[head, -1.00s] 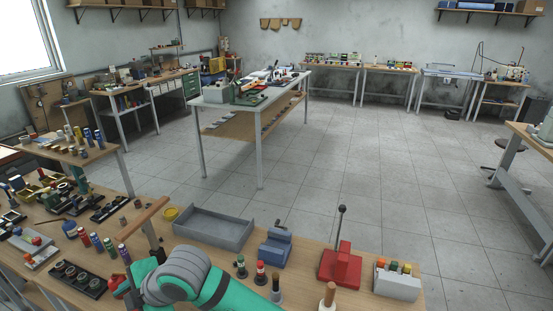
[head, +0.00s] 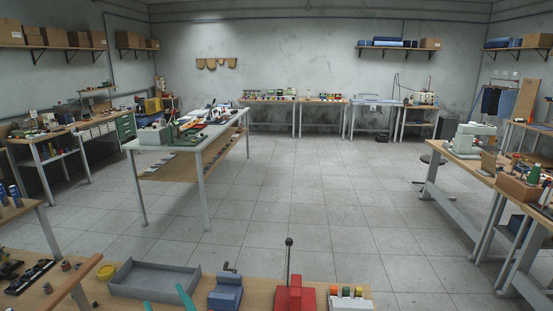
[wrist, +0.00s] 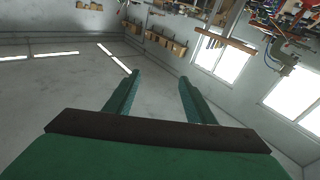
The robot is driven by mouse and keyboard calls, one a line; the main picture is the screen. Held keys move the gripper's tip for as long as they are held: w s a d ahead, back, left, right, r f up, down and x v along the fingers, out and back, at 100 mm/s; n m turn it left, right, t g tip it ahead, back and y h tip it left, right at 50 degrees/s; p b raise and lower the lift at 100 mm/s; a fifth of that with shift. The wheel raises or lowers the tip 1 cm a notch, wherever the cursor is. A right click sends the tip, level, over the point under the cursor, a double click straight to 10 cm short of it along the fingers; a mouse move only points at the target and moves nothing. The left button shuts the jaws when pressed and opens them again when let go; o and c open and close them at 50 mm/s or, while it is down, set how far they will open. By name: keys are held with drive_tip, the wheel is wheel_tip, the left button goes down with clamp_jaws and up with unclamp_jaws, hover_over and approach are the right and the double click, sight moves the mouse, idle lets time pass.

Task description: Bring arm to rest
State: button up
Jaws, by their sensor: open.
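My gripper (wrist: 158,95) shows in the wrist view with its two green fingers spread apart and nothing between them. Beyond the fingers, that view shows wall, windows and shelves at a strong tilt. In the head view only two thin green tips of my arm show at the bottom edge, in front of the grey tray; the rest of the arm is out of frame.
A white-topped table (head: 190,140) stands mid-room. The tiled floor (head: 310,205) beyond is clear.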

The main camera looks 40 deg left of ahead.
drive_tip(key=w+d+f+m+t+h, duration=0.4)
drive_tip(key=w+d+f+m+t, duration=0.4)
drive_tip(key=d, duration=0.3)
drive_tip(key=d+f+m+t+h, duration=0.1)
drive_tip(key=d+f+m+h, duration=0.1)
drive_tip(key=d, duration=0.4)
drive_tip(key=d+f+m+t+h, duration=0.2)
drive_tip(key=d+f+m+h, duration=0.1)
drive_tip(key=d, duration=0.4)
drive_tip(key=d+f+m+t+h, duration=0.1)
drive_tip(key=d+f+m+h, duration=0.1)
drive_tip(key=d+f, duration=0.4)
drive_tip(key=shift+d+f+m+t+h, duration=0.15)
drive_tip(key=shift+d+m+t+h, duration=0.2)
drive_tip(key=shift+h, duration=0.55)
drive_tip(key=s+d+f+h, duration=0.1)
drive_tip(key=s+d+h, duration=0.2)
drive_tip(key=s+d, duration=0.4)
drive_tip(key=s+d+f+m+h, duration=0.1)
drive_tip(key=s+d+f+h, duration=0.1)
drive_tip(key=s+d, duration=0.6)
drive_tip(key=d+h, duration=0.1)
drive_tip(key=d, duration=0.3)
drive_tip(key=shift+d+f+h, duration=0.25)
drive_tip(key=shift+d+h, duration=0.05)
drive_tip(key=shift+d, duration=0.1)
drive_tip(key=shift+m, duration=0.25)
drive_tip(key=c, duration=0.5)
drive_tip(key=shift+a, duration=0.15)
